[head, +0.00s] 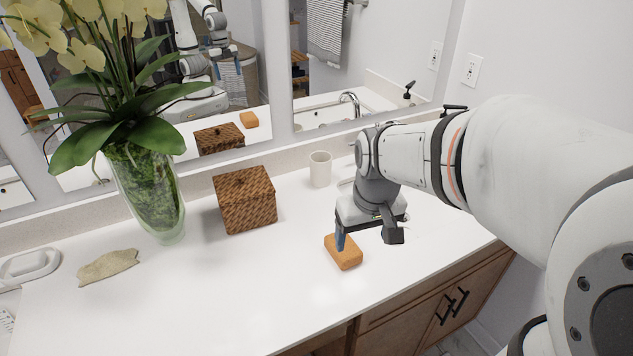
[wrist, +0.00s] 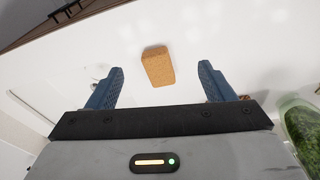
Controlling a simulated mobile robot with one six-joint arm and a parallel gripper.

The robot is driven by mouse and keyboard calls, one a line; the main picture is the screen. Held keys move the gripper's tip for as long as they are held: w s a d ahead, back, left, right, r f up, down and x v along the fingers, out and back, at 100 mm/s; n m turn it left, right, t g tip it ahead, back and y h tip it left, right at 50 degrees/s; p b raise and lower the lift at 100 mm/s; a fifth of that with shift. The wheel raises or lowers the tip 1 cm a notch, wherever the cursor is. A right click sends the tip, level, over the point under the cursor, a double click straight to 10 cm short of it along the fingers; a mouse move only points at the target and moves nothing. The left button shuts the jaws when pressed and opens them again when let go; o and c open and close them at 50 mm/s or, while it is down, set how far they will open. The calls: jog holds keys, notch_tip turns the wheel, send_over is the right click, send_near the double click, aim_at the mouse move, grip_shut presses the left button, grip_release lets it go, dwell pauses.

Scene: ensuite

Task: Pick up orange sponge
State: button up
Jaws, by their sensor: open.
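The orange sponge (head: 346,254) is a small block lying flat on the white counter, near its front edge. In the wrist view the sponge (wrist: 158,66) is ahead of the fingertips, roughly midway between them. My gripper (head: 361,238) is above the counter, over or just behind the sponge. In the wrist view my gripper (wrist: 160,78) is open, with two blue fingers spread wide and nothing between them. In the head view one blue finger overlaps the sponge's upper edge; I cannot tell whether it touches.
A woven box (head: 246,201), a white cup (head: 320,169) and a glass vase (head: 150,195) with orchids stand towards the mirror. A beige cloth (head: 108,267) lies at left. The counter left of the sponge is clear.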

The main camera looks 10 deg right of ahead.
aim_at(346, 246)
jog(key=shift+o, duration=0.9)
jog(key=w+f, duration=0.3)
jog(key=w, duration=0.1)
jog(key=w+f+n+g, duration=0.1)
jog(key=w+f, duration=0.2)
jog(key=w+f+n, duration=0.1)
jog(key=w+f, duration=0.2)
jog(key=w, duration=0.1)
jog(key=shift+w+d+f+g, duration=0.15)
jog(key=shift+w+f+g, duration=0.1)
jog(key=shift+w+g, duration=0.15)
jog(key=shift+w+f, duration=0.1)
jog(key=shift+f, duration=0.2)
jog(key=f, duration=0.2)
jog(key=f+p, duration=0.1)
jog(key=f, duration=0.4)
jog(key=shift+w+a+f, duration=0.2)
jog(key=shift+a+f, duration=0.1)
jog(key=shift+f, duration=0.05)
jog(key=shift+c, duration=0.2)
jog(key=c, duration=1)
